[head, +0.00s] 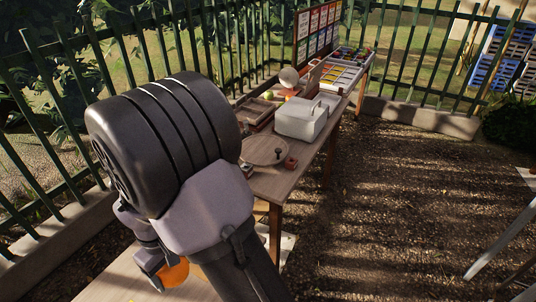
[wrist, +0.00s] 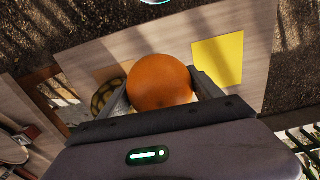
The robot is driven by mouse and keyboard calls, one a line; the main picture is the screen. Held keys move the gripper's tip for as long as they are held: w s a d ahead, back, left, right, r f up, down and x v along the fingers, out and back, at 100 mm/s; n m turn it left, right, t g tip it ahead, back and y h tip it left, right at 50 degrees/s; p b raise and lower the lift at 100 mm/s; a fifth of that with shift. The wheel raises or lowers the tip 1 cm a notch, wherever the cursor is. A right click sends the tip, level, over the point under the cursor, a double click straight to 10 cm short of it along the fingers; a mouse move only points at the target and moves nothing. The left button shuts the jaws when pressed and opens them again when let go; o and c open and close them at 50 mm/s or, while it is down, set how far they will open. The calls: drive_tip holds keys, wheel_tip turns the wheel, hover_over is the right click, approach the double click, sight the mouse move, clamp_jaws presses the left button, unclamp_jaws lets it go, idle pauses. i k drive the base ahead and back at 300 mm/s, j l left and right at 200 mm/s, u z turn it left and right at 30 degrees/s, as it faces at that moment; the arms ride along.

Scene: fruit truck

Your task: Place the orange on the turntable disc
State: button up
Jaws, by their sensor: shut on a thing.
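The orange (wrist: 160,80) is held between the two fingers of my gripper (wrist: 162,92), above a wooden tabletop in the wrist view. In the head view the orange (head: 174,273) shows at the lower left, partly hidden by my arm. The turntable disc (head: 265,150) is a round wooden plate on the long table, right of my arm and apart from the orange. What seems to be the disc's edge (wrist: 10,152) shows at the left of the wrist view. The disc's top looks mostly bare, with a small dark knob-like thing by its right edge.
A white box-like device (head: 302,118) stands behind the disc. A wooden tray (head: 256,111) and bins lie farther back. A small red block (head: 291,162) sits beside the disc. A yellow square (wrist: 218,60) and a dark striped round thing (wrist: 105,97) lie near the orange.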

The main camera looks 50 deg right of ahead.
sight(260, 146)
drive_tip(key=l+u, duration=0.15)
drive_tip(key=l, duration=0.4)
drive_tip(key=l+u, duration=0.1)
drive_tip(key=l, duration=0.45)
drive_tip(key=k+l+u, duration=0.15)
drive_tip(key=l, duration=0.4)
drive_tip(key=l+u, duration=0.1)
drive_tip(key=l, duration=0.4)
drive_tip(key=k+l+u, duration=0.15)
drive_tip(key=l, duration=0.4)
drive_tip(key=i+l, duration=0.15)
drive_tip(key=l, duration=0.15)
drive_tip(key=i+l+u, duration=0.15)
drive_tip(key=i+l, duration=0.2)
drive_tip(key=l, duration=0.25)
drive_tip(key=i+l+u, duration=0.1)
drive_tip(key=l, duration=0.2)
